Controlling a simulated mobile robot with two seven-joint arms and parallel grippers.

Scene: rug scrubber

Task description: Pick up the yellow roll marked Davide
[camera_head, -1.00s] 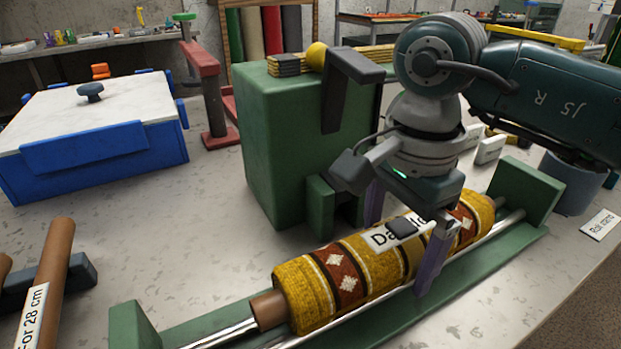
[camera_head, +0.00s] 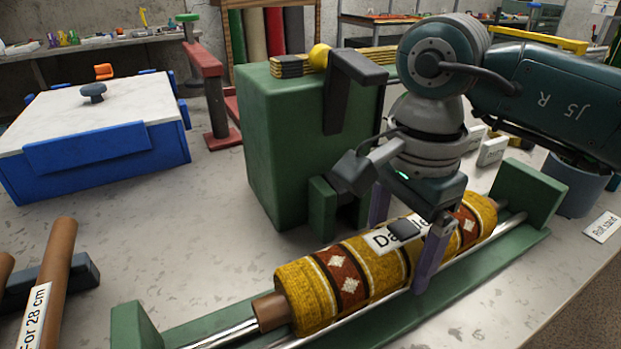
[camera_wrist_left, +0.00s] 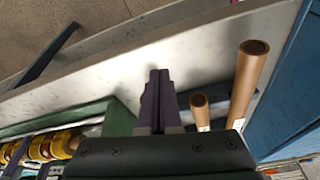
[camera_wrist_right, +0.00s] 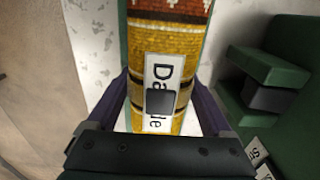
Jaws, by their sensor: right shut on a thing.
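The yellow patterned roll (camera_head: 308,293) lies on the metal rods of a green cradle (camera_head: 505,252). Its white label (camera_head: 381,240) reads as Davide, partly covered by a dark block at my gripper. My right gripper (camera_head: 400,256) straddles the roll at the label, one finger on each side, and is shut on it. In the right wrist view the roll (camera_wrist_right: 168,42) runs between the two fingers, and the label (camera_wrist_right: 158,75) faces the camera. My left gripper (camera_wrist_left: 157,76) shows only in the left wrist view, with its fingers together and nothing between them.
A green block-shaped machine (camera_head: 275,150) stands just behind the roll. A blue box with a marble lid (camera_head: 90,150) is at the left. Brown tubes (camera_head: 48,285) lean at the front left. A "Roll stand" card (camera_head: 601,227) lies at the right table edge.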

